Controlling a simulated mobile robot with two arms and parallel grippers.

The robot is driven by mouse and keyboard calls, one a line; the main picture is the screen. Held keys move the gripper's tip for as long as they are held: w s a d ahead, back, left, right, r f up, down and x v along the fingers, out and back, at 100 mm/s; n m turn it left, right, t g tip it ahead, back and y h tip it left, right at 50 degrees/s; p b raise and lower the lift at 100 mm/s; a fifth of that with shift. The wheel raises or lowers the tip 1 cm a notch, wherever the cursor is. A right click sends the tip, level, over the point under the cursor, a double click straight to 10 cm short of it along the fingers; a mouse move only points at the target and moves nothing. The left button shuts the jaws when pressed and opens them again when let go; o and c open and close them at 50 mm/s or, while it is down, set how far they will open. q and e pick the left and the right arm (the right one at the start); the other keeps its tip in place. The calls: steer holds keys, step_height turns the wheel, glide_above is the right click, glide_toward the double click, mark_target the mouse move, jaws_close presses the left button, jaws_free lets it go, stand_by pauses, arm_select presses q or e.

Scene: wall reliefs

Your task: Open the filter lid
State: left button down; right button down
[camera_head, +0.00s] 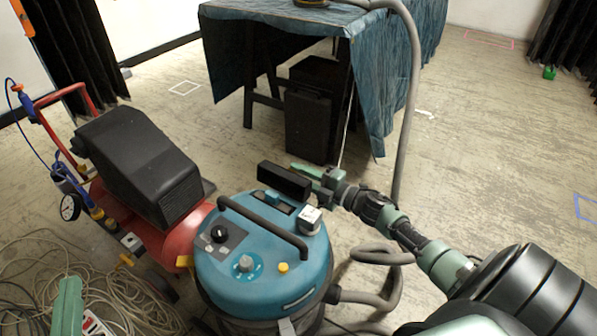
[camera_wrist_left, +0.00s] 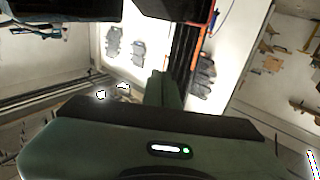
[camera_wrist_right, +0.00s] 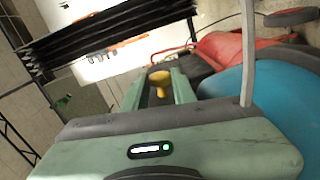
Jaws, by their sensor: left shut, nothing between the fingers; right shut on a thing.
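The filter lid is a black block (camera_head: 285,180) at the back of the blue vacuum cleaner (camera_head: 265,285). It is raised and tilted above a dark recess in the vacuum's top. My right gripper (camera_head: 305,172) reaches in from the right and is shut at the lid; the lid hides part of the fingers. In the right wrist view, a yellow piece (camera_wrist_right: 160,80) shows between the fingers; I cannot tell whether it belongs to the lid. The blue vacuum body (camera_wrist_right: 275,110) is on the right there. My left gripper (camera_head: 70,288) is shut and empty at the lower left.
A black carrying handle (camera_head: 262,228) spans the vacuum's top. A red compressor with a black cover (camera_head: 140,160) stands to the left. Tangled cables (camera_head: 110,285) lie in front of it. A grey hose (camera_head: 410,110) rises on the right. A cloth-covered table (camera_head: 300,20) stands behind.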

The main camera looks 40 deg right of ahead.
steer(key=c, duration=1.2)
jaws_free()
steer(key=shift+o, duration=0.2)
steer(key=shift+s, duration=0.1)
arm_select(q)
step_height(320, 180, down, 8)
steer(key=s+a+g+y+p, duration=0.1)
steer(key=s+g, duration=0.1)
steer(key=g, duration=0.2)
steer(key=shift+a+r+p, duration=0.15)
steer(key=shift+a+p, duration=0.15)
steer(key=shift+p, duration=0.05)
arm_select(e)
steer(key=v, duration=0.7)
steer(key=shift+s, duration=0.35)
steer(key=shift+s+d+f, duration=0.1)
steer(key=shift+d, duration=0.05)
